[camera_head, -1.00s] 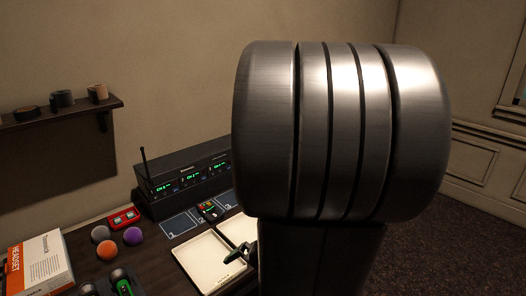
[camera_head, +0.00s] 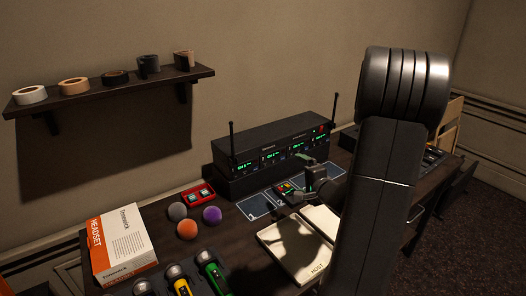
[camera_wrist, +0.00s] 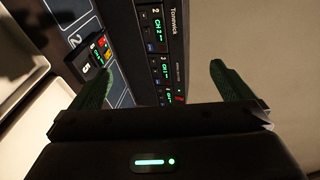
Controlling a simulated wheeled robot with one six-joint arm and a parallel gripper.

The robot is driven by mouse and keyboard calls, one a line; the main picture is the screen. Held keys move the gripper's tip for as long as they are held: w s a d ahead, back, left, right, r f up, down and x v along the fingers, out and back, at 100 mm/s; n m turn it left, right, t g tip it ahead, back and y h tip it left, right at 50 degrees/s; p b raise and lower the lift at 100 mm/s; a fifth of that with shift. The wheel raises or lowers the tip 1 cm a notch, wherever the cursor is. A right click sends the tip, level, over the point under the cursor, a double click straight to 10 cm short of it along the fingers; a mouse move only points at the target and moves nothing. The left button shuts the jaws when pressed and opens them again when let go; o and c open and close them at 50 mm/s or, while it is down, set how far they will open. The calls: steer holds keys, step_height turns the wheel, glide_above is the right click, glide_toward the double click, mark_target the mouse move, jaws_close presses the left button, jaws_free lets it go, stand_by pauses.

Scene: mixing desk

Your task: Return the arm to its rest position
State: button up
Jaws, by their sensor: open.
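My arm (camera_head: 382,190) rises at the right of the head view and bends over the desk. My gripper (camera_head: 312,178) is in front of the black receiver unit, near the small black pack with coloured buttons. In the wrist view my gripper (camera_wrist: 162,86) has its two green fingers wide apart, with nothing seen between them. The small black pack (camera_wrist: 96,54) lies on the blue pad marked 2, beside the left finger and apart from it.
The receiver (camera_head: 270,145) with two antennas stands by the wall. Cream trays (camera_head: 290,248), coloured foam balls (camera_head: 187,229), a headset box (camera_head: 118,243) and microphones (camera_head: 212,272) occupy the front desk. A shelf (camera_head: 110,92) with tape rolls hangs at left. Air above the left desk is clear.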

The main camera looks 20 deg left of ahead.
steer(key=p+x, duration=0.2)
steer(key=x, duration=0.6)
steer(key=shift+p, duration=0.35)
steer(key=b+v, duration=0.3)
steer(key=v, duration=0.7)
steer(key=shift+a, duration=0.1)
stand_by(0.4)
steer(key=p+x, duration=0.3)
steer(key=x, duration=0.7)
steer(key=b+v, duration=0.2)
steer(key=v, duration=0.2)
steer(key=shift+s+d, duration=0.25)
